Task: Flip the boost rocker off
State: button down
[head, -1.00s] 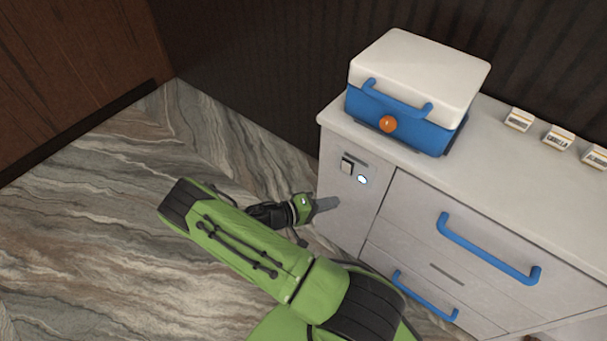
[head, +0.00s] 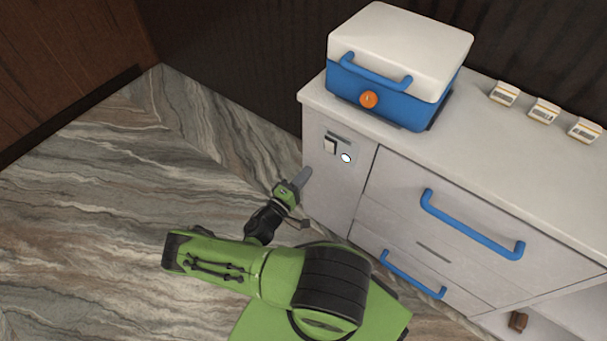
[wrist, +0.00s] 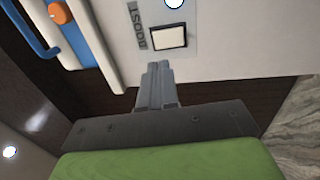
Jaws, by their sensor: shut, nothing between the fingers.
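The boost rocker (head: 330,146) is a small white switch in a dark frame on the grey cabinet's left front panel. In the wrist view the rocker (wrist: 169,37) shows close up beside a label reading BOOST. A round white lit indicator (head: 346,158) sits beside it; part of it shows at the top edge of the wrist view (wrist: 174,2). My gripper (head: 304,174) is shut and empty, below and left of the rocker in the head view. In the wrist view its fingertips (wrist: 158,66) are just short of the rocker, apparently not touching it.
A blue and white box (head: 385,95) with an orange knob (head: 369,100) stands on the counter (head: 470,130). Blue drawer handles (head: 470,232) stick out of the cabinet front. Small labelled cards (head: 544,111) stand along the counter. The marble-patterned floor (head: 110,190) at left is clear.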

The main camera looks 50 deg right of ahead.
aim_at(329, 145)
jog(key=d, duration=0.6)
jog(key=w+d+r+b, duration=0.1)
jog(key=d, duration=0.2)
jog(key=shift+d, duration=0.4)
